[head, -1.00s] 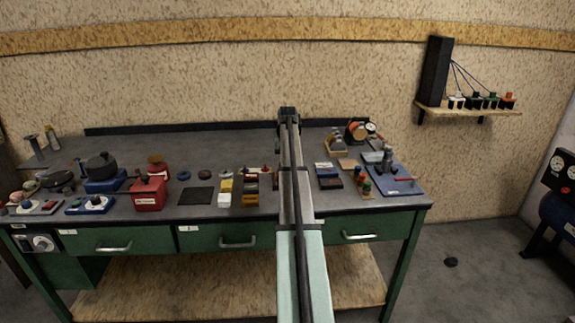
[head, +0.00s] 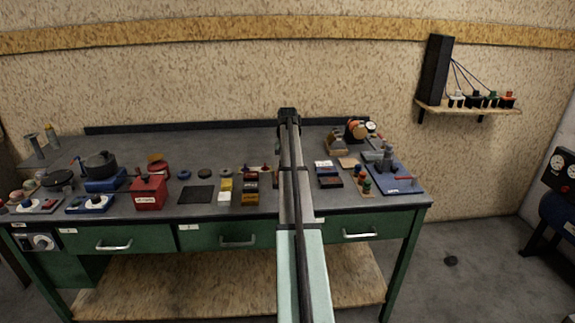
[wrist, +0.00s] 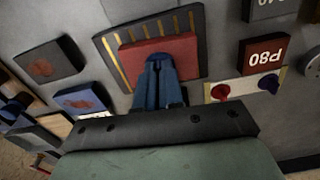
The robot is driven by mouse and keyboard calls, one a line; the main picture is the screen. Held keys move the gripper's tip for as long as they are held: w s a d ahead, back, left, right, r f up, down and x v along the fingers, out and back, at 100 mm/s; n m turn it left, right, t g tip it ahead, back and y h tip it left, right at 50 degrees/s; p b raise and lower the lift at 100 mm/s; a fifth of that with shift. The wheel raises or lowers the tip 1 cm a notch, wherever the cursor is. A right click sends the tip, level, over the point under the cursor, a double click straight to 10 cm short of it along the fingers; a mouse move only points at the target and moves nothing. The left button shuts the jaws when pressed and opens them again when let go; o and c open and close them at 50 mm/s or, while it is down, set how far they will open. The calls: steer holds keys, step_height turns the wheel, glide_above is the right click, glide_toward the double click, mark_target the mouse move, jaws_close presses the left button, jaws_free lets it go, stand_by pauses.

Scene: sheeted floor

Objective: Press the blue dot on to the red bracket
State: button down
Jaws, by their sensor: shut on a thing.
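In the wrist view my gripper (wrist: 157,66) has blue fingers, close together and pointing at a flat red piece that looks like the red bracket (wrist: 178,45). The red piece lies on a dark plate with yellow stripes (wrist: 112,45). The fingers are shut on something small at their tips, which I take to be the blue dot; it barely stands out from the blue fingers. The tips overlap the red piece in the picture, and I cannot tell whether they touch it. In the head view my arm hides the gripper and the red piece.
Around the plate in the wrist view are a brown P80 block (wrist: 262,56), a pale strip with red and blue pegs (wrist: 243,88), a dark block (wrist: 47,62) and a blue block (wrist: 85,100). A red box (head: 149,192) stands farther left on the bench.

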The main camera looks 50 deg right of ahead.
steer(key=c, duration=1.2)
jaws_free()
step_height(320, 180, up, 14)
steer(key=shift+f, duration=0.1)
